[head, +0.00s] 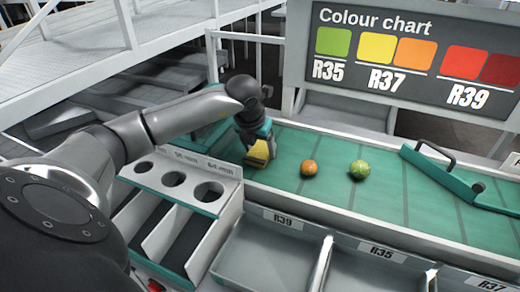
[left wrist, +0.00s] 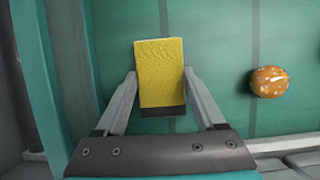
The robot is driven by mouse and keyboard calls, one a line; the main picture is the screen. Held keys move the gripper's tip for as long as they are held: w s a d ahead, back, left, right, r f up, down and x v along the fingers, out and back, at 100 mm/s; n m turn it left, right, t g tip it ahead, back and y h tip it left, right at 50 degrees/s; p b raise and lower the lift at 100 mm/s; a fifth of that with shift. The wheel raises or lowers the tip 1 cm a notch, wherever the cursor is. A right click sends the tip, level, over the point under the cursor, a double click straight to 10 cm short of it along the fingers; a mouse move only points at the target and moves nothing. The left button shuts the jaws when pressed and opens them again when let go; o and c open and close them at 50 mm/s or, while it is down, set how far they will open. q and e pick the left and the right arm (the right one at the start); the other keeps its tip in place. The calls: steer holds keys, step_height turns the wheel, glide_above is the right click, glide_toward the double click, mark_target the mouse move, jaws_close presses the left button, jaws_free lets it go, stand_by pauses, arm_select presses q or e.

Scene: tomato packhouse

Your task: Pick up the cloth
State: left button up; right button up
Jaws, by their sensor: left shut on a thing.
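The cloth (left wrist: 160,75) shows in the left wrist view as a yellow, textured rectangle with a dark strip at its near end. My left gripper (left wrist: 160,80) is shut on it, one finger against each long side. In the head view the yellow cloth (head: 258,152) is under my left gripper (head: 258,146), at the left part of the green belt. I cannot tell whether the cloth touches the belt. My right gripper is in neither view.
An orange tomato (head: 308,167) and a green tomato (head: 360,170) lie on the belt (head: 400,205) to the right. A teal bar with a black handle (head: 440,170) crosses the belt farther right. A sizing unit with round holes (head: 172,179) and grey bins (head: 265,258) stand in front.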

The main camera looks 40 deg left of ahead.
mark_target(260, 151)
arm_select(q)
steer(key=shift+r, duration=0.2)
step_height(260, 151, up, 20)
steer(key=p, duration=0.4)
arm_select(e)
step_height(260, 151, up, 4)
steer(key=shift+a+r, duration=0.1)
